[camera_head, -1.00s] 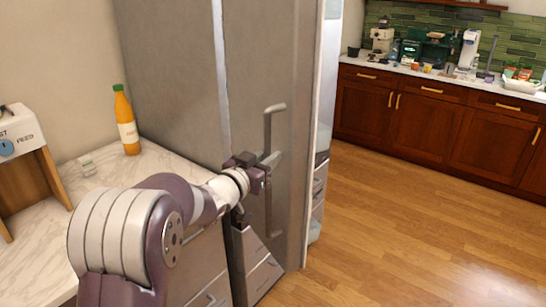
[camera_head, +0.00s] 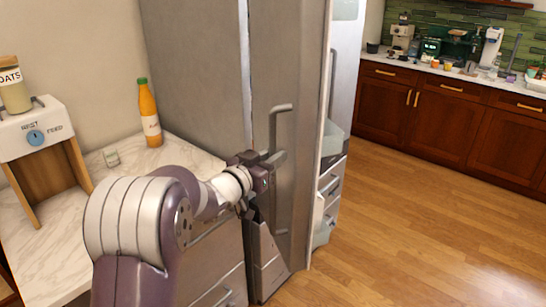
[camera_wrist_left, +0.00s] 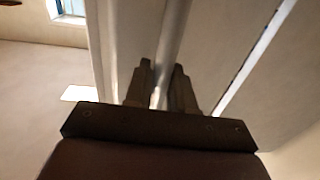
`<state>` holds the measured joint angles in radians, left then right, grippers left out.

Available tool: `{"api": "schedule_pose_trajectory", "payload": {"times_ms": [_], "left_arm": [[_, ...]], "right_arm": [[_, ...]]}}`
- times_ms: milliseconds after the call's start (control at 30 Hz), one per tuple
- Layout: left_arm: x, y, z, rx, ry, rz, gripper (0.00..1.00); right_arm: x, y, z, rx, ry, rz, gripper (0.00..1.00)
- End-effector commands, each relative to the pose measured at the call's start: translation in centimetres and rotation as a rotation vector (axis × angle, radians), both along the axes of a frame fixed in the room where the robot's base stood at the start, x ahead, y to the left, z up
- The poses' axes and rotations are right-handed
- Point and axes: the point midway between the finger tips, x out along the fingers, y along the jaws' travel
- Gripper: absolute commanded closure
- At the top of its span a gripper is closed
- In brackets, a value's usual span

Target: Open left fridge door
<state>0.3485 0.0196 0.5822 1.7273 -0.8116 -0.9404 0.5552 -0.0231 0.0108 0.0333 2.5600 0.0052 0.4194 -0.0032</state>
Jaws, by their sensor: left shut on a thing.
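The left fridge door (camera_head: 300,75) is a tall grey metal panel with a vertical bar handle (camera_head: 272,128). It stands at an angle in the head view, its face seen narrowly. My left gripper (camera_head: 276,165) is shut on the handle around mid-height. In the left wrist view, the two fingertips (camera_wrist_left: 163,68) lie on either side of the handle bar (camera_wrist_left: 174,30). My forearm and wrist hide part of the lower fridge front. My right gripper is not in view.
A marble counter (camera_head: 50,222) at left holds an orange bottle (camera_head: 149,115) and a feeder with an oats jar (camera_head: 14,92). Pale drawers (camera_head: 331,190) show beyond the door's edge. Open wooden floor (camera_head: 415,230) lies at right, before brown cabinets (camera_head: 440,110).

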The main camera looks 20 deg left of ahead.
Motion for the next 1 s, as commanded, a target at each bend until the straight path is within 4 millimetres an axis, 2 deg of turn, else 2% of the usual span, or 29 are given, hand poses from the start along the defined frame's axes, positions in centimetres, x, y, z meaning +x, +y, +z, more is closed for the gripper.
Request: {"api": "schedule_pose_trajectory", "payload": {"times_ms": [67, 100, 133, 400, 500, 567, 800, 1000], "left_arm": [[0.1, 0.1, 0.8, 0.000, -0.017, 0.003, 1.00], [0.1, 0.1, 0.8, 0.000, -0.017, 0.003, 0.67], [0.1, 0.1, 0.8, 0.001, -0.016, 0.003, 0.58], [0.0, 0.1, 0.3, 0.000, -0.007, 0.001, 0.58], [-0.7, 0.3, 0.2, 0.000, -0.006, 0.003, 0.58], [-1.8, 0.7, 0.2, 0.000, -0.006, 0.005, 0.58], [-8.1, 2.6, 0.2, 0.001, -0.009, 0.008, 0.58], [-11.5, 3.5, 0.3, 0.001, -0.010, 0.005, 0.58]], "right_arm": [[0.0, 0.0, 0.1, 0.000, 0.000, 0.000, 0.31], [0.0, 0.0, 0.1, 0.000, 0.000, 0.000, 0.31], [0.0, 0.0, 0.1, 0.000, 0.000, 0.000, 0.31], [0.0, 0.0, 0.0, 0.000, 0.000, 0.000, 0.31], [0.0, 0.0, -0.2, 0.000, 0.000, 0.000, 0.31], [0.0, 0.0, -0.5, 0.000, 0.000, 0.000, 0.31], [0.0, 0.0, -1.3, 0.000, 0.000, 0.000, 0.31], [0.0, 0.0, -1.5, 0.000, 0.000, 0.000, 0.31]]}}
